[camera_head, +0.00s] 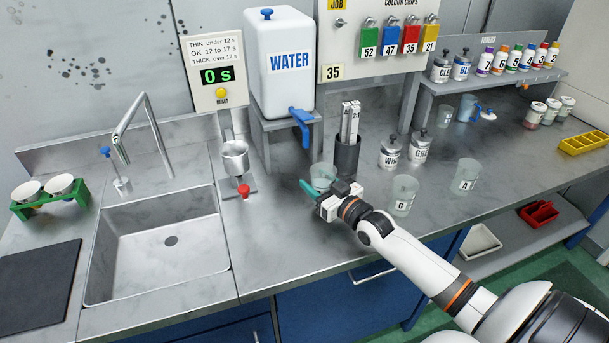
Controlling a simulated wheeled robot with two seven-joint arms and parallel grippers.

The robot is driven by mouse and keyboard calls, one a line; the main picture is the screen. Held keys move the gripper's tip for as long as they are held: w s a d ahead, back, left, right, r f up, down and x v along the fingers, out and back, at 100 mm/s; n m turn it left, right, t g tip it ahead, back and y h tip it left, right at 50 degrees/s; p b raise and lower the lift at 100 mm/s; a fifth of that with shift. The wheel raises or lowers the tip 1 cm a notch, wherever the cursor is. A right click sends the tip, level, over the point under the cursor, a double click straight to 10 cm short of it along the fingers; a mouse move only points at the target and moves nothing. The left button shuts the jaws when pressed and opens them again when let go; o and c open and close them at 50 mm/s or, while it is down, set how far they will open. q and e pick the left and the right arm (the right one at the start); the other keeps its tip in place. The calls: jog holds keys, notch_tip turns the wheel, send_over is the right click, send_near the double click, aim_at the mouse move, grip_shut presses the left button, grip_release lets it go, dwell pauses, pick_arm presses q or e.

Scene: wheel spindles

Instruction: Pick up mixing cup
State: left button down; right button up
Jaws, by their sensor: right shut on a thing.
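A clear, pale cup (322,174) stands on the steel counter in front of the dark holder, and I take it to be the mixing cup. My right gripper (316,189) reaches in from the right, with its teal fingers low at the cup's near side, shut on it. The gripper hides the lower front of the cup, so I cannot see any label on it or tell whether its base touches the counter. Two similar cups, cup C (403,194) and cup A (465,176), stand to the right. My left gripper is out of view.
A dark holder (347,157) with tall strips stands just behind the cup. The water tank's blue tap (301,123) is behind it to the left. Lidded jars (390,153) stand to the right.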

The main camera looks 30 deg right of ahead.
jog(key=s, duration=0.7)
jog(key=s+d, duration=0.1)
jog(key=s, duration=0.3)
jog(key=shift+s+b, duration=0.25)
jog(key=shift+b, duration=0.15)
dwell(0.5)
